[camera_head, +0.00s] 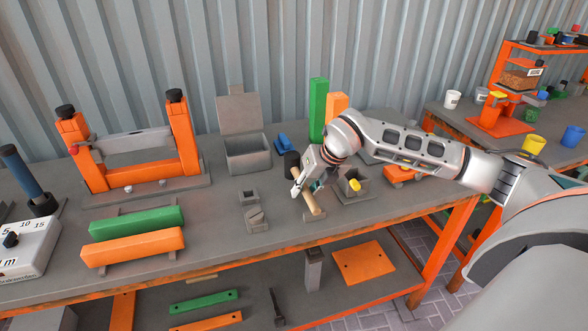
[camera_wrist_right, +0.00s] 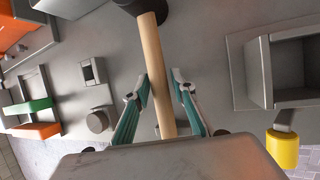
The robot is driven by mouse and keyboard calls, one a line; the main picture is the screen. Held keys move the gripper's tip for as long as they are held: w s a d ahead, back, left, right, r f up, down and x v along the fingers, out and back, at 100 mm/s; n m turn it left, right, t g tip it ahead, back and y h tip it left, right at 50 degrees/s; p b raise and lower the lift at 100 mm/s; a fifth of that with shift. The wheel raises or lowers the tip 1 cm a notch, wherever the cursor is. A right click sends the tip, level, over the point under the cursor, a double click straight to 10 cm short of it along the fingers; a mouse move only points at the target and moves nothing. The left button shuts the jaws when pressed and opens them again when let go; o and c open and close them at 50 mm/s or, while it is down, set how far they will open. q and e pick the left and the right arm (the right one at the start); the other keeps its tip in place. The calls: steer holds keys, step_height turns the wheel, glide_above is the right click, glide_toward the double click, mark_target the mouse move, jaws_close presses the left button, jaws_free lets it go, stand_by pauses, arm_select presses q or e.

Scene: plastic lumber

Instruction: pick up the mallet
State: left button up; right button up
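The mallet has a black head (camera_head: 292,160) and a pale wooden handle (camera_head: 311,203), and it is at the middle of the grey workbench (camera_head: 225,215). My right gripper (camera_head: 305,188) is over the handle and hides part of it. In the right wrist view the handle (camera_wrist_right: 153,55) runs between the two teal fingers of my right gripper (camera_wrist_right: 160,77), with the dark head (camera_wrist_right: 136,5) at the top edge. The fingers are apart, one on each side of the handle, with small gaps beside it. My left gripper is out of view.
A grey open box with a yellow-handled item (camera_head: 355,185) stands close right of the gripper. A lidded grey box (camera_head: 248,153) and small grey blocks (camera_head: 256,219) are to the left. Green (camera_head: 317,105) and orange blocks stand behind. An orange-post frame (camera_head: 72,140) is at far left.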

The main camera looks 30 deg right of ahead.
jaws_close()
steer(key=shift+r, duration=0.1)
steer(key=shift+r, duration=0.1)
